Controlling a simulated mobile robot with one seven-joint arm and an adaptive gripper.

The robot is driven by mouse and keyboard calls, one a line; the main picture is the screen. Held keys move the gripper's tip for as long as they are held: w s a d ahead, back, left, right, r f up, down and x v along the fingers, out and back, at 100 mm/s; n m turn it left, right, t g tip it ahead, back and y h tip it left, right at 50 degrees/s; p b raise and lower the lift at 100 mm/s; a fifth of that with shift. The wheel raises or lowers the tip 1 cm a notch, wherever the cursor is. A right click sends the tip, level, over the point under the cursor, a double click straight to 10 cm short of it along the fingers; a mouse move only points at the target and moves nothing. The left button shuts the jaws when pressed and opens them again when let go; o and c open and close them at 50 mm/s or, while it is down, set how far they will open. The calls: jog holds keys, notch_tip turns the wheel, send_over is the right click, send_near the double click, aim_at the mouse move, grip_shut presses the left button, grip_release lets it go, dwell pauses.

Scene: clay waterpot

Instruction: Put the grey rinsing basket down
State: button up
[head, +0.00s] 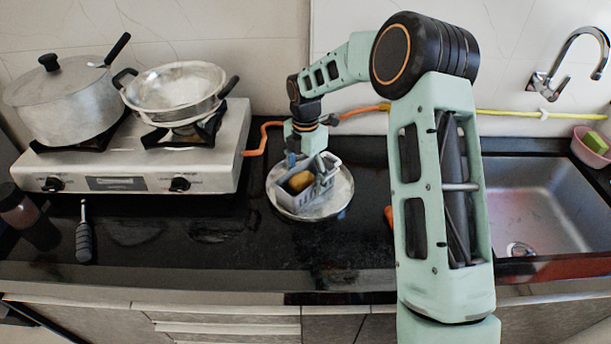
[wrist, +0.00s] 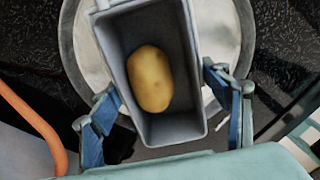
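The grey rinsing basket (head: 297,192) is over the round metal plate (head: 333,204) on the dark counter. It looks to rest there, but its underside is hidden. In the wrist view the basket (wrist: 177,60) is a deep rectangular box with a yellow potato (wrist: 150,79) inside. My gripper (wrist: 162,78) has one blue-padded finger beside each long wall. Its fingertips are very near the walls; contact is unclear. In the head view my gripper (head: 311,165) points down at the basket.
A stove (head: 130,160) with a lidded pot (head: 67,100) and a two-handled pan (head: 180,95) stands left. A sink (head: 545,200) is right. An orange hose (head: 262,135) runs behind the plate. A dark-handled tool (head: 84,240) lies front left. The counter in front is mostly clear.

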jog(key=shift+o, duration=0.4)
jog(key=shift+r, duration=0.1)
notch_tip(320, 180, up, 12)
dwell(0.3)
jog(key=shift+r, duration=0.1)
